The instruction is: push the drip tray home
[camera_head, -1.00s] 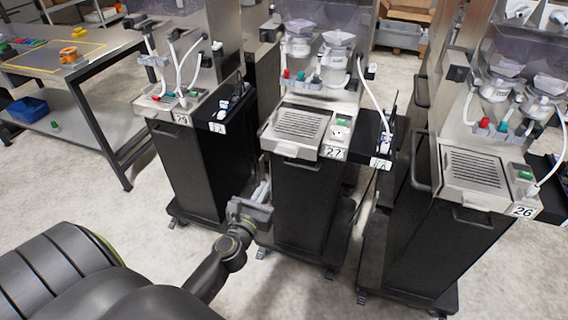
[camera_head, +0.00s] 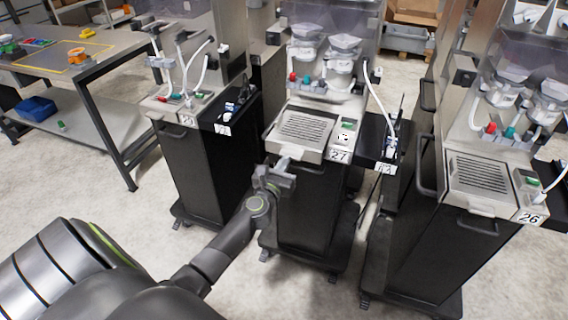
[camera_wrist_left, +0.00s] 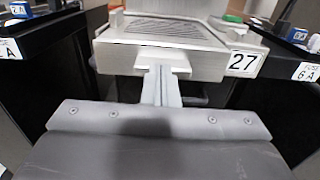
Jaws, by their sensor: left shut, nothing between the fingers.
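The drip tray (camera_head: 303,131) is the slotted metal tray at the front of the dispenser labelled 27. It also shows in the left wrist view (camera_wrist_left: 180,28), with its front face and a handle-like lip toward me. My left gripper (camera_head: 284,164) is shut and empty, just in front of the tray's front edge. In the left wrist view its closed fingers (camera_wrist_left: 160,85) point at the middle of the tray front, close below the lip. I cannot tell whether they touch it. My right gripper is not in view.
Dispenser 26 (camera_head: 490,180) stands to the right and another dispenser (camera_head: 190,110) to the left. Dark side shelves (camera_head: 378,150) with small items flank dispenser 27. A workbench (camera_head: 80,60) with a blue bin (camera_head: 35,108) is at the left. The floor in front is clear.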

